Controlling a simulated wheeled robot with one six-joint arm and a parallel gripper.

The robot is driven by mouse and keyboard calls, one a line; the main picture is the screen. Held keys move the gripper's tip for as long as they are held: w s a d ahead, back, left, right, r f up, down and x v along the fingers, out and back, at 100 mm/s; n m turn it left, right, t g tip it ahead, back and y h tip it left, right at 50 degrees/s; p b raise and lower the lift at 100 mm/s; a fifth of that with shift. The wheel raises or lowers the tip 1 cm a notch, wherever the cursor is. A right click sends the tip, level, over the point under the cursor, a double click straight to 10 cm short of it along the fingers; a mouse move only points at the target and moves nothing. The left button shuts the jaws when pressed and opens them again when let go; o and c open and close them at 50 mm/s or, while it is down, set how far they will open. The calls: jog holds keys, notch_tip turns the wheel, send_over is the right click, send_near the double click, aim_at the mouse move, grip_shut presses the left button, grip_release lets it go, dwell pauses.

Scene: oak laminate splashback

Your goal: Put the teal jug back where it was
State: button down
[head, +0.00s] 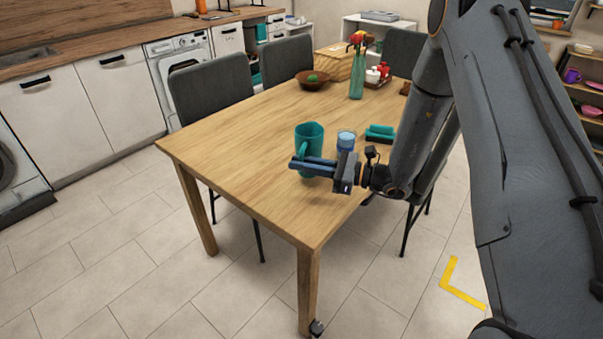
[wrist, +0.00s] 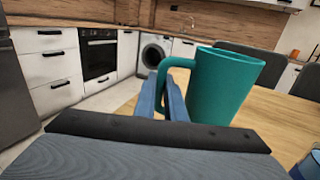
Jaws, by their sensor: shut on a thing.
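The teal jug (head: 310,137) is upright at the near part of the wooden table (head: 240,152), in the head view. My gripper (head: 298,163) reaches in from the right, low over the table, with its blue-grey fingers at the jug's handle side. In the wrist view the jug (wrist: 221,86) is large, right of the fingers, and its handle (wrist: 165,78) is at the fingertips. My gripper (wrist: 170,92) is shut on the jug's handle. I cannot tell whether the jug's base touches the table.
A blue glass (head: 346,139) stands just right of the jug, with a teal object (head: 380,132) beyond it. A green vase with flowers (head: 356,80), a brown bowl (head: 312,80) and a wicker box (head: 338,64) are farther back. The table's left part is clear.

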aim_at(302, 173)
jog(key=shift+f, duration=1.65)
jog(key=c, duration=2.3)
grip_release()
jog(key=shift+f, duration=0.2)
jog(key=o, duration=0.5)
jog(key=shift+r, duration=0.1)
